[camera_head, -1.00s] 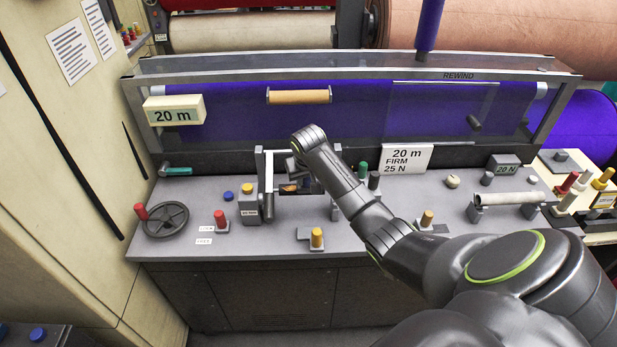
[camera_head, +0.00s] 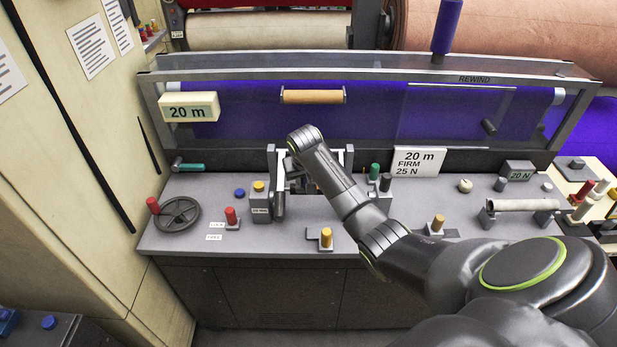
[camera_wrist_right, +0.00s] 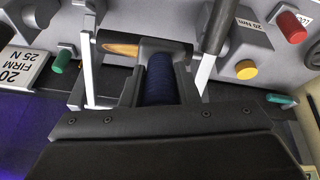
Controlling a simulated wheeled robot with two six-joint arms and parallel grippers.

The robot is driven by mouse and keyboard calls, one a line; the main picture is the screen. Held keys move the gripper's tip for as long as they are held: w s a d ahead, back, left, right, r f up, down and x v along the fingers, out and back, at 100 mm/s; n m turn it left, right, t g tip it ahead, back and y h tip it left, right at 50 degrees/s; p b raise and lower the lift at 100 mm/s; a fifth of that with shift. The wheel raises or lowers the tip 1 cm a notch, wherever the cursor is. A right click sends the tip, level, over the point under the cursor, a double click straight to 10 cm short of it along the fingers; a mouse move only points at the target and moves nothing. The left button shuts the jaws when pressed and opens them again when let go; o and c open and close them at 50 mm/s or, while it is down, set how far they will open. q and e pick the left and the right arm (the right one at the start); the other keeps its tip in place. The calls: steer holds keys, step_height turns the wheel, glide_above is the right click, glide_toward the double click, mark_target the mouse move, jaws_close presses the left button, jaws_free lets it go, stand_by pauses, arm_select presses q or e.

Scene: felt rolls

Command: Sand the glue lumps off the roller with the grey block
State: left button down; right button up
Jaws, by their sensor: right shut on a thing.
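My right gripper (camera_wrist_right: 160,85) is shut on a dark blue ribbed cylinder (camera_wrist_right: 158,80), seen between its fingers in the right wrist view. It is over the bench between two pale upright posts (camera_wrist_right: 88,75). A dark grey piece with an orange end (camera_wrist_right: 120,48) lies just past the fingertips. In the head view my right wrist hides most of this spot. A pale grey roller (camera_head: 523,205) rests on a bracket at the bench's right; lumps cannot be made out at this size. I cannot identify the grey block for certain. My left gripper is not in view.
A framed machine with a purple felt web (camera_head: 370,115) and a tan roller (camera_head: 313,96) stands behind the bench. A handwheel (camera_head: 179,215), a red knob (camera_head: 232,217) and yellow knobs (camera_head: 326,237) stand on the bench. A cream cabinet wall (camera_head: 95,170) closes the left.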

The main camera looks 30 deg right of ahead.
steer(key=shift+w+a, duration=0.4)
steer(key=shift+a, duration=0.2)
steer(key=shift+w+a, duration=0.35)
steer(key=shift+a, duration=0.25)
steer(key=shift+d, duration=0.1)
steer(key=shift+s+d, duration=0.45)
steer(key=shift+d, duration=0.25)
steer(key=shift+s+d, duration=0.45)
steer(key=shift+d, duration=0.2)
steer(key=shift+s+d, duration=0.45)
steer(key=shift+d, duration=0.3)
steer(key=shift+s+d, duration=0.4)
steer(key=shift+d, duration=0.3)
steer(key=s+d, duration=0.1)
steer(key=d, duration=0.1)
steer(key=shift+s+d, duration=0.35)
